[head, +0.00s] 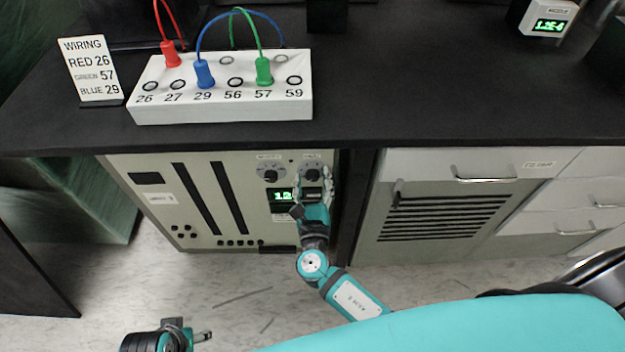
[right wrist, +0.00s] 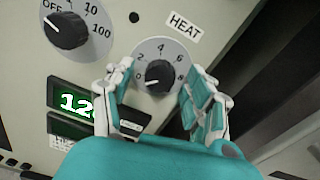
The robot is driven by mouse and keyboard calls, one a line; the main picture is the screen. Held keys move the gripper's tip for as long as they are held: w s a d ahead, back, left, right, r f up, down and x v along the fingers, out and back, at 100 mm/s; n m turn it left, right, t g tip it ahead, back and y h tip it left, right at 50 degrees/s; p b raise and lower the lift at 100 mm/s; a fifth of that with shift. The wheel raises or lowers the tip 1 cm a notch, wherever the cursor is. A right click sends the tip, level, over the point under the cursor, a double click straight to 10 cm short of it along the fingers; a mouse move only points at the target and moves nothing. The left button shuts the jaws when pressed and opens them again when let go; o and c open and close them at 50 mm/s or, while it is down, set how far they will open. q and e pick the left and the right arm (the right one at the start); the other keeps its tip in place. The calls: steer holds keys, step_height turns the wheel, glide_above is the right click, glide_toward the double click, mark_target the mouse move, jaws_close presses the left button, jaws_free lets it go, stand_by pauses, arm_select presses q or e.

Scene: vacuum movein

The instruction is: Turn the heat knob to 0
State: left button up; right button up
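The heat knob (right wrist: 159,73) is a small black dial on a round grey scale under a HEAT label (right wrist: 184,25) in the right wrist view. Its white pointer mark is toward the lower left, near the 0. In the head view the knob (head: 312,174) is at the top right of the beige panel. My right gripper (right wrist: 160,88) is open, with one finger on each side of the knob; whether a finger touches it I cannot tell. It also shows in the head view (head: 313,182) against the panel. My left gripper (head: 203,337) is low at the left, away from the panel; its fingers are unclear.
A second black knob (right wrist: 66,31) with OFF, 10 and 100 marks is left of the heat knob. A green display (right wrist: 78,102) is below it. The black countertop (head: 400,90) overhangs the panel and carries a white wiring box (head: 220,108). A vented cabinet (head: 440,215) stands right.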

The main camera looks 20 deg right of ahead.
steer(key=v, duration=1.2)
steer(key=shift+s, duration=0.1)
stand_by(0.4)
